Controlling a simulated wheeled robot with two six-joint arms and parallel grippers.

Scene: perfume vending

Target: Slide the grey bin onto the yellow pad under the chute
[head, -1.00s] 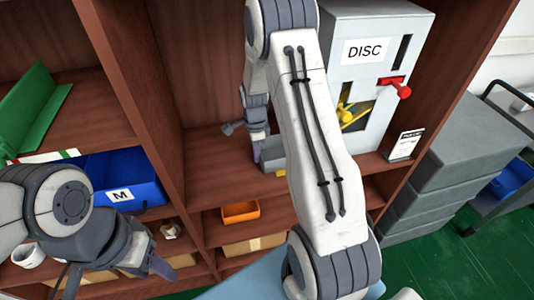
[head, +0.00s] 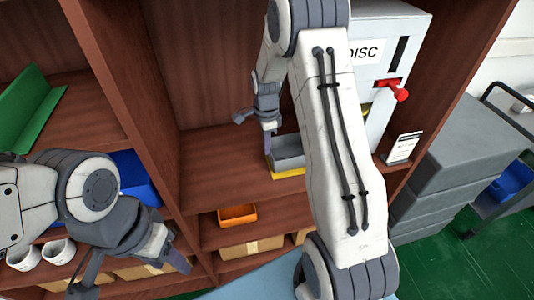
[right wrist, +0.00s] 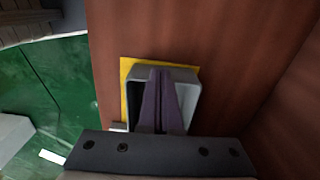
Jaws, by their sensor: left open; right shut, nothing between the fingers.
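The grey bin (head: 289,147) stands on the shelf in front of the DISC machine, partly behind my right arm in the head view. The yellow pad (head: 291,172) shows as a strip along the bin's front edge. In the right wrist view the bin (right wrist: 190,93) covers most of the pad (right wrist: 124,85), which shows along two sides. My right gripper (head: 268,131) is shut and empty, its fingers at the bin's left end in the head view; contact is unclear. My left gripper (head: 132,278) is open and empty, low at the left. My arm hides most of the chute.
The DISC machine (head: 398,55) has a red knob (head: 393,89). A small card (head: 403,147) stands at its right. An orange tray (head: 237,214) sits on the shelf below. A blue bin (head: 133,176) and white mugs (head: 58,252) are at the left. Shelf left of my right gripper is clear.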

